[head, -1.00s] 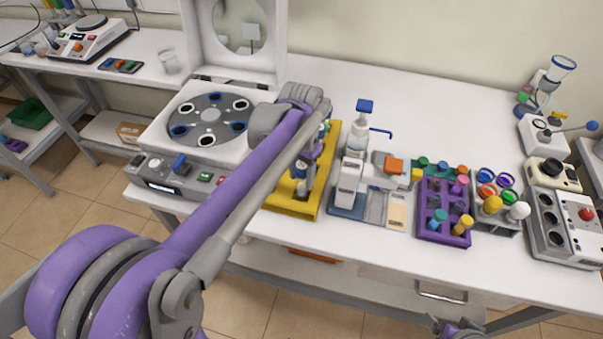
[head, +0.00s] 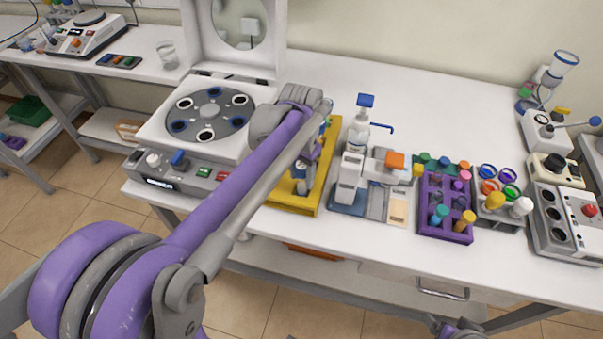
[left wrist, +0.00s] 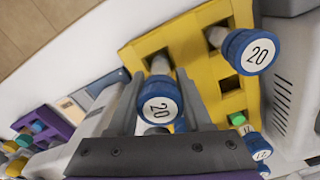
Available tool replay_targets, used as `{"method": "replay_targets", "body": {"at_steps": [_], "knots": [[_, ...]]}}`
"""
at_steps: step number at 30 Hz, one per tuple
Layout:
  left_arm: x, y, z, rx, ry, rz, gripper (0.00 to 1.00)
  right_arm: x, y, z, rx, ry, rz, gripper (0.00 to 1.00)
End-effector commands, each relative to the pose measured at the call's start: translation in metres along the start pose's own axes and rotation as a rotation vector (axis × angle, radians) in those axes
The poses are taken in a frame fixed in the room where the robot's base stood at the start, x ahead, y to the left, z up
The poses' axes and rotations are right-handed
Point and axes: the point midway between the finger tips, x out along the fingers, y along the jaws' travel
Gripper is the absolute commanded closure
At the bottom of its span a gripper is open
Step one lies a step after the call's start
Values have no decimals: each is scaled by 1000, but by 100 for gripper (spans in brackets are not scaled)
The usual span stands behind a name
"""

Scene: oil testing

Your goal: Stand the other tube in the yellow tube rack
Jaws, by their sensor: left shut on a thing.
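The yellow tube rack (head: 286,207) stands on the bench in the middle of the head view, partly behind my left arm. It also shows in the left wrist view (left wrist: 189,45). My left gripper (left wrist: 158,112) is shut on a tube with a blue cap marked 20 (left wrist: 158,101), over the rack. The lower end of this tube is partly hidden, so I cannot tell if it is seated in a hole. Another blue-capped tube marked 20 (left wrist: 248,50) stands in the rack beside it. Part of my right arm (head: 458,328) shows at the bottom edge; its jaws are unclear.
A centrifuge (head: 160,180) with its lid up stands left of the yellow rack. A pump-bottle device (head: 350,185) is close on its right. A purple rack (head: 430,232) with several tubes stands further right. Several blue caps (left wrist: 258,146) show at the wrist view's lower right.

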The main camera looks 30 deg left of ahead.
Motion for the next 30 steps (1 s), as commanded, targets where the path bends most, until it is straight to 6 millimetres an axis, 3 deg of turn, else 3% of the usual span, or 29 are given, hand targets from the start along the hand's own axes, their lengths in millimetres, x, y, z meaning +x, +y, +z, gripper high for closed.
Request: {"method": "replay_targets", "body": {"at_steps": [30], "knots": [[19, 0, 0, 0, 0, 0, 100, 11, 0, 9, 0, -7, 0, 15]]}}
